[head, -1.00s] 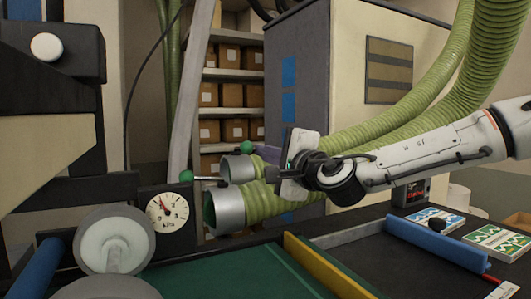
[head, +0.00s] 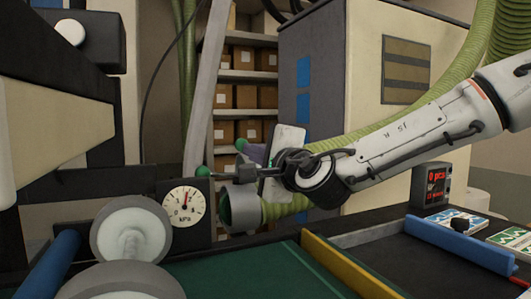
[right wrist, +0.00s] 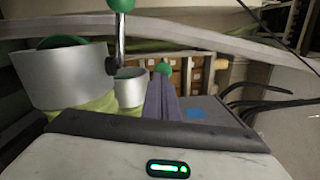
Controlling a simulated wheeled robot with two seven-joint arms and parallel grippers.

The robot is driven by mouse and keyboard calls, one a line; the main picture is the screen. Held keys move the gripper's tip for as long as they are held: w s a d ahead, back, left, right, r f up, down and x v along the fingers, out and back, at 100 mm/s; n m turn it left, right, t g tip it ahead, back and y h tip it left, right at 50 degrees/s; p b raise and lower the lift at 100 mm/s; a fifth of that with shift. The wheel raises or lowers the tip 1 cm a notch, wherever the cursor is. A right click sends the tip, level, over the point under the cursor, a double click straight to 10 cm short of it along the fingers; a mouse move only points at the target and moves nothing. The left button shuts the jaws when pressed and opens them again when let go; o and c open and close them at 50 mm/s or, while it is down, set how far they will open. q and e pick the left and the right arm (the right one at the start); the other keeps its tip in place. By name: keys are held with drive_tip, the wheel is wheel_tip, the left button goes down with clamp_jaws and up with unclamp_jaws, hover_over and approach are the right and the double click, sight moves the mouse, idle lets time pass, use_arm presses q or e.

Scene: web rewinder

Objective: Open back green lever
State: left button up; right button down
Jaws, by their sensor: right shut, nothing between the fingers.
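My right gripper (head: 243,173) is shut and empty, pointing left in front of the duct ends. A green ball knob (head: 203,171) shows just left of its fingertips; whether they touch its lever is unclear. Another green knob (head: 240,145) shows above and behind the fingers, beside a purple piece (head: 255,153). In the right wrist view, one green knob (right wrist: 122,5) tops a metal rod by the large grey duct collar (right wrist: 65,75). The other green knob (right wrist: 163,68) is farther back, above the purple piece (right wrist: 162,100), near the smaller collar (right wrist: 130,88). My left gripper is not in view.
A pressure gauge (head: 184,206) and grey rollers (head: 131,238) stand at left. The large duct collar (head: 240,208) is below my gripper. A yellow rail (head: 345,265), blue bar (head: 459,245) and red-lit counter (head: 432,186) are on the machine bed. Shelves with boxes stand behind.

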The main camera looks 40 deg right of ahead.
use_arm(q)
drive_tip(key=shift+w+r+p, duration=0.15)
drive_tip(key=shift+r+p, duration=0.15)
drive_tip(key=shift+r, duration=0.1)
use_arm(e)
drive_tip(key=shift+w+a, duration=1.3)
drive_tip(key=shift+w, duration=0.1)
use_arm(q)
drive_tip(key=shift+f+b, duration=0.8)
drive_tip(key=shift+b, duration=0.05)
use_arm(e)
drive_tip(key=v, duration=1)
drive_tip(key=shift+s, duration=0.1)
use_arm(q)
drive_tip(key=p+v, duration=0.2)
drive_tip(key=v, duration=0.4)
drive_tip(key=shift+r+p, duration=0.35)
use_arm(e)
drive_tip(key=shift+r, duration=1.35)
